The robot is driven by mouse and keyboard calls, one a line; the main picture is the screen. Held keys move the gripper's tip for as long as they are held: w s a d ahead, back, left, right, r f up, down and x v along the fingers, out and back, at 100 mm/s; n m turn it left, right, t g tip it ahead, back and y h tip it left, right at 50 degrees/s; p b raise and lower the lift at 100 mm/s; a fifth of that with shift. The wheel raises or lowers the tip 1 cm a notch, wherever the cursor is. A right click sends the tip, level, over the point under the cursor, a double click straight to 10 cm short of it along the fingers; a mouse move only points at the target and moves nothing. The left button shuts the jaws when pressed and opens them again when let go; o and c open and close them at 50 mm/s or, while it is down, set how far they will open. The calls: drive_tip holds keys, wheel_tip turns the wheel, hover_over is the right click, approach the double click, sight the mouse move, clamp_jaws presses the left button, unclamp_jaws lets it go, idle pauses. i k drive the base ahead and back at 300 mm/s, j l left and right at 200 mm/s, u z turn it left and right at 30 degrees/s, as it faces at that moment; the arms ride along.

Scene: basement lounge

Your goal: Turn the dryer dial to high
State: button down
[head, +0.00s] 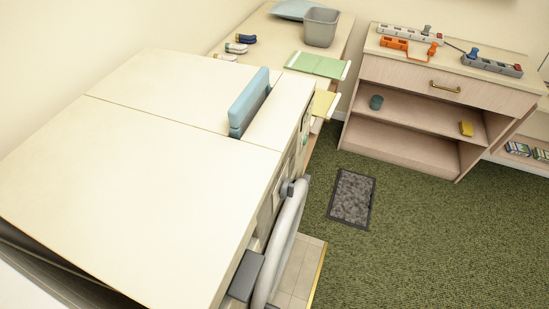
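A large cream appliance with a wide flat top (140,160) fills the left; I take it to be the dryer, or a washer and dryer side by side, as seams cross the top. Its front faces right and shows only at a steep slant. A curved light grey part (286,240), like a round door's rim, stands out from the front beside a dark grey block (246,275). A small dark piece (286,189) sits at the curved part's upper end. I cannot make out the dial or its setting. My gripper is not in view.
A light blue upright object (249,103) stands at the top's far edge. A wooden shelf unit (400,135) stands back right. A grey mat (352,198) lies on open green carpet (440,240).

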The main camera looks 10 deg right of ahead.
sight(287, 189)
drive_tip(key=l+u, duration=0.35)
drive_tip(key=k+l, duration=0.1)
drive_tip(key=l, duration=0.15)
drive_tip(key=k+l+z, duration=0.15)
drive_tip(key=l, duration=0.15)
drive_tip(key=k+l, duration=0.1)
drive_tip(key=l, duration=0.15)
drive_tip(key=z, duration=0.05)
